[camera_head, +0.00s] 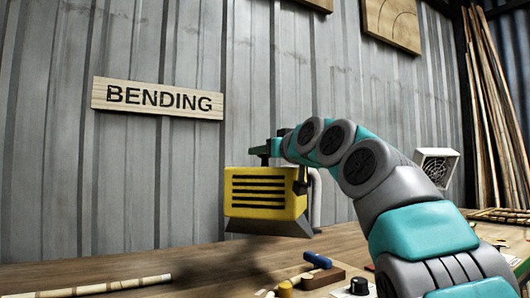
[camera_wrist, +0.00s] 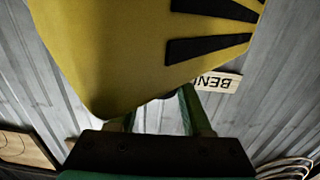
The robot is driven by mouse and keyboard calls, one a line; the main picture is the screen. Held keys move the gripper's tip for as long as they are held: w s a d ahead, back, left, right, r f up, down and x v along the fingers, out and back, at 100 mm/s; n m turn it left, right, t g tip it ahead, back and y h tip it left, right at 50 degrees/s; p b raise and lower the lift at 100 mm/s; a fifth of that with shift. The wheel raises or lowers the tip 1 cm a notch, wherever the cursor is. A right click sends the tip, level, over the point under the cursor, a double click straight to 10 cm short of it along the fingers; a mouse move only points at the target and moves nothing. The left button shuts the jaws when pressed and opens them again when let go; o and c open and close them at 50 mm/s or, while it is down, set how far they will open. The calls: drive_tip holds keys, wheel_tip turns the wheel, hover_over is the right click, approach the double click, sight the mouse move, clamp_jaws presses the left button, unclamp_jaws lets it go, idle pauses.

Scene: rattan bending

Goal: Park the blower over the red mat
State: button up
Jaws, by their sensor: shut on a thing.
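The blower (camera_head: 268,195) is a yellow box with black vent slots and a dark flared base. It hangs upright above the wooden bench in the middle of the head view. My gripper (camera_head: 272,148) is at its top and is shut on it. In the wrist view the yellow body (camera_wrist: 120,45) fills the upper part, with the green fingers of my gripper (camera_wrist: 160,112) reaching to it. The exact grip contact is hidden behind the yellow body.
A pale jointed rattan pole (camera_head: 95,288) lies at the bench's front left. A blue-handled tool (camera_head: 318,260), a brown block (camera_head: 323,278) and small yellow and black pieces lie below the blower. A white fan box (camera_head: 437,166) stands back right.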

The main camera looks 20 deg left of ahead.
clamp_jaws()
idle(0.7)
